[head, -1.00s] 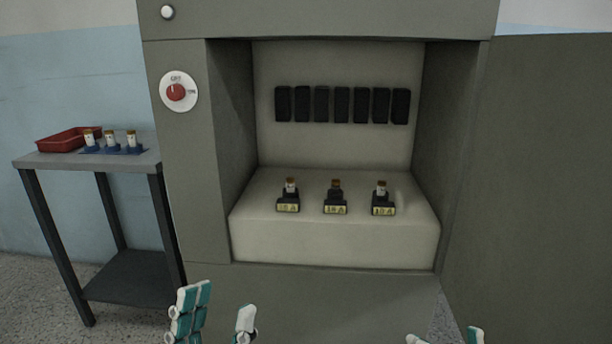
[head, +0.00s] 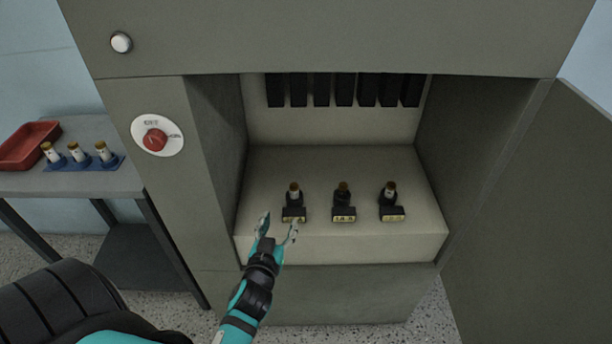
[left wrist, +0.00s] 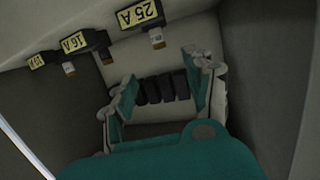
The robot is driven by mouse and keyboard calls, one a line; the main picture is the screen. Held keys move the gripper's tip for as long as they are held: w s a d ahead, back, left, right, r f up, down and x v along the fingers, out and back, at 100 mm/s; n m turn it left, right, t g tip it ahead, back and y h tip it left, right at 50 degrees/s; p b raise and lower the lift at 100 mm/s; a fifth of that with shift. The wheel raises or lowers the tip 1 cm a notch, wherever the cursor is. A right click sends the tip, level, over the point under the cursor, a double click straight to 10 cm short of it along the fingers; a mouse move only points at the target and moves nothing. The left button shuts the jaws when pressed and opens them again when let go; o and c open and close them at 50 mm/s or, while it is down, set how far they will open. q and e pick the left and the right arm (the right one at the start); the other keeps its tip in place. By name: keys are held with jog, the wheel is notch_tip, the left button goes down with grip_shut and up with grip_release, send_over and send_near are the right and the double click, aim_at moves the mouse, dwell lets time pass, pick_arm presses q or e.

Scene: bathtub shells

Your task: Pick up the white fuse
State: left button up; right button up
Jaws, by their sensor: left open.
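Three fuses stand upright in dark labelled holders on the pale ledge (head: 300,248) inside the cabinet. In the left wrist view the holders appear upside down: the white fuse at 25 A (left wrist: 157,41), the dark fuse at 16 A (left wrist: 106,57). My left gripper (head: 279,224) is open and empty, just in front of the left holder; its fingers also show in the left wrist view (left wrist: 160,92). My right gripper is out of view.
A side table (head: 95,183) at the left holds a red tray (head: 28,146) and three white fuses on a blue holder (head: 82,164). A red knob (head: 155,140) is on the cabinet front. Cabinet side walls and an open door (head: 530,200) bound the recess.

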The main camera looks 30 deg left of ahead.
aim_at(293, 191)
pick_arm(q)
jog(key=x, duration=1.1)
jog(key=shift+w+a, duration=0.1)
jog(key=shift+w, duration=0.3)
jog(key=x, duration=0.5)
jog(key=shift+s, duration=0.1)
grip_shut()
